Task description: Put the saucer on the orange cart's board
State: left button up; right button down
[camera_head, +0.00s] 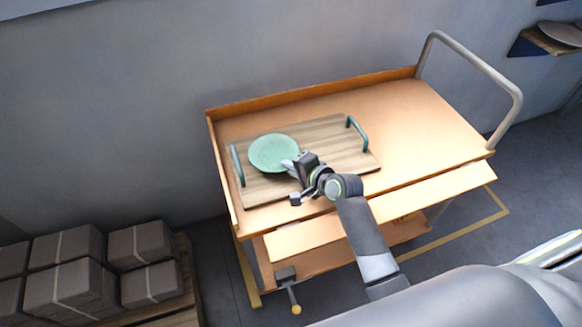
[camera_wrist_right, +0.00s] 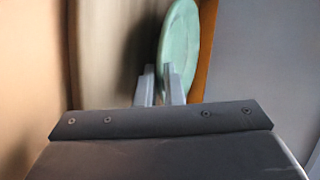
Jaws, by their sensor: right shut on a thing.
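The saucer (camera_head: 273,153) is a round green dish over the left part of the wooden board (camera_head: 326,134) on the orange cart (camera_head: 409,110). My right gripper (camera_head: 291,166) is at the saucer's right edge and shut on it. In the right wrist view the saucer (camera_wrist_right: 181,50) shows nearly edge-on at the tips of my right gripper (camera_wrist_right: 160,88). I cannot tell whether the saucer touches the board or is held just above it. My left gripper is not in view.
The board has a dark green handle at its left (camera_head: 237,166) and right (camera_head: 357,133) ends. The cart's right part is clear, with a grey push handle (camera_head: 475,62) beyond. Stacked boxes (camera_head: 66,283) stand at lower left. A wall shelf (camera_head: 546,40) with dishes is at upper right.

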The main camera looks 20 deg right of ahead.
jog(key=c, duration=1.8)
grip_release()
jog(key=shift+s+r, duration=0.15)
jog(key=shift+r, duration=0.05)
jog(key=p+v, duration=0.1)
jog(key=v, duration=1)
jog(key=shift+s+d+r, duration=0.1)
jog(key=shift+s+d, duration=0.05)
jog(key=shift+s, duration=0.15)
